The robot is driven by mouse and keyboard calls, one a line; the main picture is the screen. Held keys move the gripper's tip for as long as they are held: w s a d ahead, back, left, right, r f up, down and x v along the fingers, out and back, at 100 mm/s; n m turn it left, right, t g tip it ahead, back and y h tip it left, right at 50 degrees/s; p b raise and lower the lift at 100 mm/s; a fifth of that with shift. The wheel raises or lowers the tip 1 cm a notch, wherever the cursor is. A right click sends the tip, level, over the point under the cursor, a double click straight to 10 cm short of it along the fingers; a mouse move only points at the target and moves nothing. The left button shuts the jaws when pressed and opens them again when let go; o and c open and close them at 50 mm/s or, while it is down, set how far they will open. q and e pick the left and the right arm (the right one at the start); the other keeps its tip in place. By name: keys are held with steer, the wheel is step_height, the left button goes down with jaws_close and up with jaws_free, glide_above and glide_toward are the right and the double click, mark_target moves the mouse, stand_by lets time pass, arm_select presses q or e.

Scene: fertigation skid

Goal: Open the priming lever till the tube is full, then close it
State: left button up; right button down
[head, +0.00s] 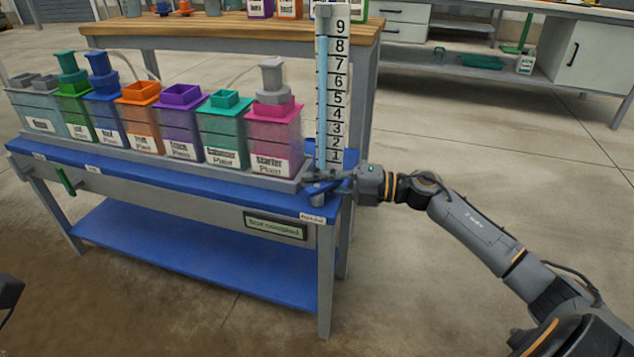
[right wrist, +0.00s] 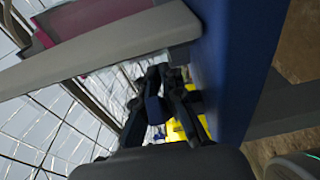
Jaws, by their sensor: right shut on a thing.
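The clear tube (head: 321,110) stands upright at the right end of the skid, in front of a numbered white scale (head: 339,100). Light blue liquid seems to fill it up to about the 8 mark. The blue priming lever (head: 316,187) is at the tube's foot, partly hidden by my right gripper (head: 330,186). That gripper is shut on the lever. In the right wrist view a blue piece (right wrist: 155,108) shows between the dark fingers (right wrist: 160,85). A dark part at the left edge of the head view seems to be mine; no left fingers can be made out.
Several coloured dosing containers (head: 222,135) stand in a row left of the tube, on the blue-topped skid (head: 150,168). A green lever (head: 66,181) and a sign (head: 275,225) are on its front. A wooden bench (head: 230,27) stands behind. The floor at right is clear.

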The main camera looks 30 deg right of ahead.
stand_by(0.4)
steer(key=c, duration=1.4)
jaws_free()
steer(key=shift+a, duration=0.1)
steer(key=shift+s+d+f, duration=0.1)
steer(key=shift+s+d, duration=0.15)
steer(key=shift+d, duration=0.2)
steer(key=v, duration=1.1)
